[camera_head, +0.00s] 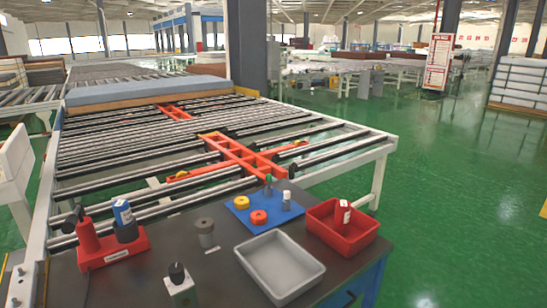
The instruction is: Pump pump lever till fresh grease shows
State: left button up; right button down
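No pump lever can be made out for certain. On the dark workbench (215,268), a red holder (112,252) carries a red bottle-like tool (87,240) with a dark top, tilted slightly. Beside it a blue and white container (122,213) stands in a dark cup (127,233). A light grey block (181,293) with a black knob (177,272) stands at the bench's front; I cannot tell if it is the pump. No grease is visible. Neither of my grippers is in view.
A grey tray (279,268), a red bin (341,236) holding a small white and red container (343,213), a blue mat (263,212) with small parts, and a grey cylinder (205,233) are on the bench. A roller conveyor (130,150) stands behind. Green floor (450,210) is clear at right.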

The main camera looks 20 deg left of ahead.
aim_at(70, 226)
jog(key=u, duration=1.85)
